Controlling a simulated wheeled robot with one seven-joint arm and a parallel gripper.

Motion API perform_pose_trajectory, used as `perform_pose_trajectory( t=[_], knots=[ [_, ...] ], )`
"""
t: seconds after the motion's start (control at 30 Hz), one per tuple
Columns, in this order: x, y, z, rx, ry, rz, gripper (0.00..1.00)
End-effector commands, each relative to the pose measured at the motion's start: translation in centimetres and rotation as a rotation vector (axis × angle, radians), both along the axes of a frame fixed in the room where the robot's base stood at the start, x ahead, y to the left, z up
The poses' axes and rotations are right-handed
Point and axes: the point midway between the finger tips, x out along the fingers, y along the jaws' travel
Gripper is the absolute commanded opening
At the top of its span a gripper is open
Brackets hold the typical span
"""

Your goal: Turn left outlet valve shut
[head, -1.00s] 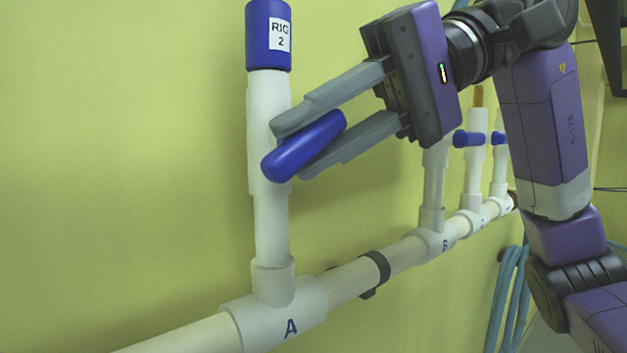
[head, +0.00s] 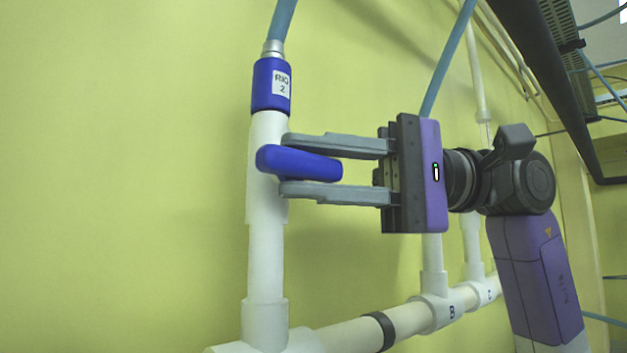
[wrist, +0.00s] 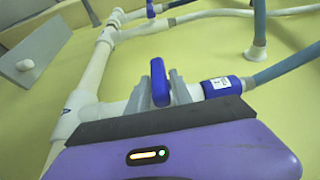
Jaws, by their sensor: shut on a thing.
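The blue valve handle (head: 300,163) sits on the white vertical pipe (head: 266,250) under the blue collar labelled RIG 2 (head: 271,85). In the head view the handle lies nearly level, across the pipe, its right end tipped slightly down. My gripper (head: 286,166) reaches in from the right and is shut on the handle, one grey finger above it and one below. In the wrist view the handle (wrist: 159,82) stands between the two fingers. The pipe tee under this valve is partly cut off at the bottom edge.
A white horizontal pipe (head: 345,336) with a dark clamp (head: 380,330) runs along the yellow wall to tees B (head: 436,311) and C (head: 482,290). Blue hoses hang above. A grey plate (wrist: 38,57) shows in the wrist view. The wall left of the pipe is bare.

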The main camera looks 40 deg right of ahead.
Motion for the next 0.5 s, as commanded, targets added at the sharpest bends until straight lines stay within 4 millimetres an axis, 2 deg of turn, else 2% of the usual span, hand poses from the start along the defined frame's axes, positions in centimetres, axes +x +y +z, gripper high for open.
perform_pose_trajectory(
  t=[0.37, 0.4, 0.47, 0.5],
  knots=[
    [0.00, -0.04, -0.05, 0.005, 0.001, -0.001, 0.00],
    [0.01, -0.03, -0.05, 0.005, 0.001, -0.001, 0.28],
    [0.01, -0.03, -0.05, 0.005, 0.001, 0.000, 0.40],
    [0.01, -0.03, -0.05, 0.005, 0.001, 0.000, 0.42]
  ],
)
